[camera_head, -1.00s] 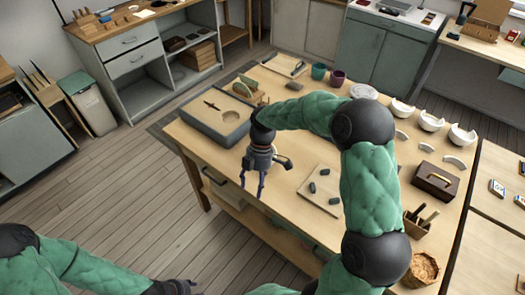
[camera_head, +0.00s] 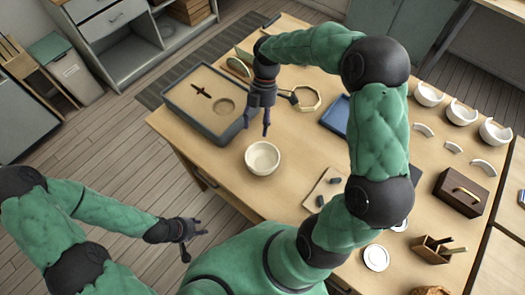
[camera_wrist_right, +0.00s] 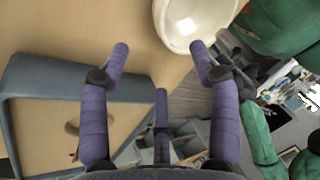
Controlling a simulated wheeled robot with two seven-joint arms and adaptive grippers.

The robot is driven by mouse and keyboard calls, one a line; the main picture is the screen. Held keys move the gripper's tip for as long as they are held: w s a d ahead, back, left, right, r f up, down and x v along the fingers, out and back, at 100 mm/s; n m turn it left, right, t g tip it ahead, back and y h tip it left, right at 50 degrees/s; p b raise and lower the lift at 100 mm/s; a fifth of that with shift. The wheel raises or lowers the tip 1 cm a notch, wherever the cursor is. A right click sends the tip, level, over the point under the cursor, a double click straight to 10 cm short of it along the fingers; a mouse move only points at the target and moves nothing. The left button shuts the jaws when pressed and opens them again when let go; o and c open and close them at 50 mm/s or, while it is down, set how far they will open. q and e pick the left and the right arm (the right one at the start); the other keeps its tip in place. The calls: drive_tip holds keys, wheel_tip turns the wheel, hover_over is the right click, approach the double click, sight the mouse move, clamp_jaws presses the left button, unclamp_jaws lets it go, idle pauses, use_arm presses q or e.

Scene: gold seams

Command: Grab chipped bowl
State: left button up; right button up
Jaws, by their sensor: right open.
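A cream bowl (camera_head: 263,158) stands upright near the table's front edge. It also shows at the top of the right wrist view (camera_wrist_right: 196,22), cut off by the frame edge. I cannot make out a chip in its rim. My right gripper (camera_head: 257,127) is open and empty, pointing down just behind and above the bowl; in the right wrist view its spread purple fingers (camera_wrist_right: 160,58) are apart from it. My left gripper (camera_head: 190,238) is open and empty, off the table over the floor. Several white bowls with broken rims, including one nearby (camera_head: 429,94), stand at the right.
A grey box tray (camera_head: 203,128) lies left of my right gripper. A blue tray (camera_head: 336,114), a small board with dark pieces (camera_head: 325,188), a brown box (camera_head: 461,192) and white shards (camera_head: 483,167) are on the table. My right arm covers the table's middle.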

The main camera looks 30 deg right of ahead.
sight(255, 146)
drive_tip(key=x, duration=0.3)
drive_tip(key=shift+b, duration=0.35)
drive_tip(key=shift+s+a+f, duration=0.1)
drive_tip(key=shift+a+f, duration=0.05)
drive_tip(key=shift+f, duration=0.3)
drive_tip(key=shift+b+x, duration=1.3)
drive_tip(key=shift+x, duration=1.3)
drive_tip(key=shift+a+r, duration=0.15)
clamp_jaws()
